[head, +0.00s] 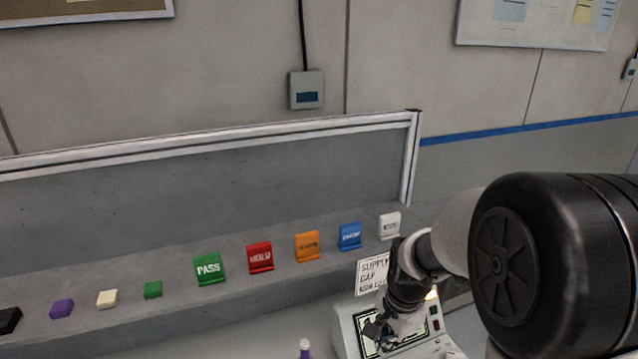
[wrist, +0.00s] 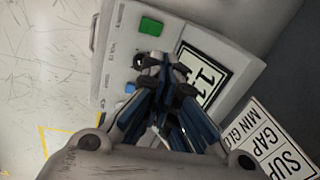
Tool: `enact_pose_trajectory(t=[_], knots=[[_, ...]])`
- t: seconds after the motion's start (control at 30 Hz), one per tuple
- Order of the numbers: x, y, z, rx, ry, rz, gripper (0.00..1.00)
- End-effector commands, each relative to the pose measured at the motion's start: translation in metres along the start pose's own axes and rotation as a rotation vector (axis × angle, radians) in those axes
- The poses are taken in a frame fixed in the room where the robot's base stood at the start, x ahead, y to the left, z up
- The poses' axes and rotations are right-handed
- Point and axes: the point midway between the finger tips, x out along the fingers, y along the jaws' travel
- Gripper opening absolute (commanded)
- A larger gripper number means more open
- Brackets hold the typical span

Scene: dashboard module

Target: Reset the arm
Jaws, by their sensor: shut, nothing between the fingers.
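My gripper (head: 376,334) points down over the pale dashboard module (head: 345,322) at the lower right of the head view. In the wrist view my gripper (wrist: 166,68) is shut with nothing between its fingers. Its tips show in front of the module (wrist: 118,62), between a dark knob (wrist: 140,61) and a display with large digits (wrist: 207,77). I cannot tell whether the tips touch the panel. A green button (wrist: 151,26) and a small blue button (wrist: 130,88) also show there. My arm hides part of the module in the head view.
A sign card (head: 372,272) stands behind the module. Coloured tags, including green PASS (head: 209,268) and red HOLD (head: 260,257), line a grey ledge with small blocks (head: 107,299). A purple-bodied item (head: 305,350) stands left of the module. A low partition (head: 200,180) rises behind.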

Motion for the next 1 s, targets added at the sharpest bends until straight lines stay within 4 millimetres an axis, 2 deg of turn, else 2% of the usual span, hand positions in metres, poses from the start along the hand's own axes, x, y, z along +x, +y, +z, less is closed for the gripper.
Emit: enact_pose_trajectory(t=[0.1, 0.2, 0.4, 0.6, 0.7, 0.83, 1.0], knots=[[-0.036, 0.015, 0.015, -0.166, 0.032, -0.045, 0.0], [-0.064, 0.036, 0.031, -0.331, 0.062, -0.073, 0.0], [-0.1, 0.087, 0.064, -0.654, 0.137, -0.116, 0.0], [-0.112, 0.139, 0.093, -0.94, 0.219, -0.139, 0.0], [-0.111, 0.157, 0.102, -1.04, 0.25, -0.141, 0.0], [-0.11, 0.17, 0.108, -1.114, 0.272, -0.14, 0.0], [-0.111, 0.173, 0.109, -1.136, 0.277, -0.139, 0.0]])
